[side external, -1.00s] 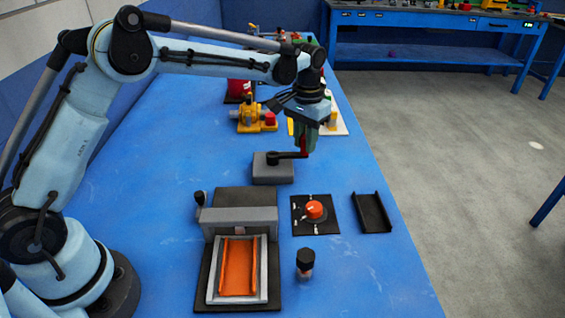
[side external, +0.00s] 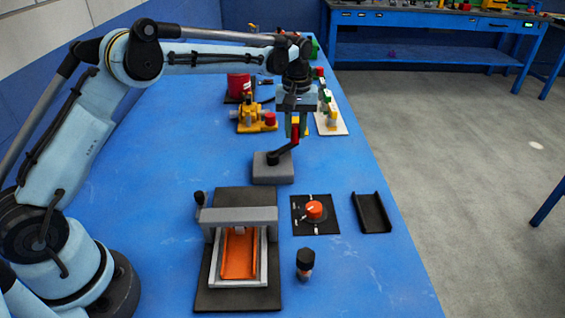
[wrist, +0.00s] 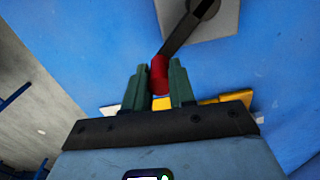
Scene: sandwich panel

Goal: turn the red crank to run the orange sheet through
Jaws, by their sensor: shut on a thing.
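The red crank handle (side external: 295,136) sits at the end of a black crank arm (side external: 283,152) on a grey block (side external: 272,170). My gripper (side external: 297,126) is shut on the red handle from above. In the wrist view the red handle (wrist: 159,76) stands between my two green fingers (wrist: 157,72). The orange sheet (side external: 239,256) lies in a light grey tray (side external: 213,272) on a black base (side external: 238,300). The tray's far end is at the grey crossbar (side external: 238,215); anything beneath the bar is hidden.
An orange knob (side external: 314,209) on a black plate, a black channel (side external: 371,212) and a black-capped peg (side external: 305,262) stand right of the press. Yellow parts (side external: 255,119) and a red drum (side external: 239,84) stand behind. The table's right side is largely clear.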

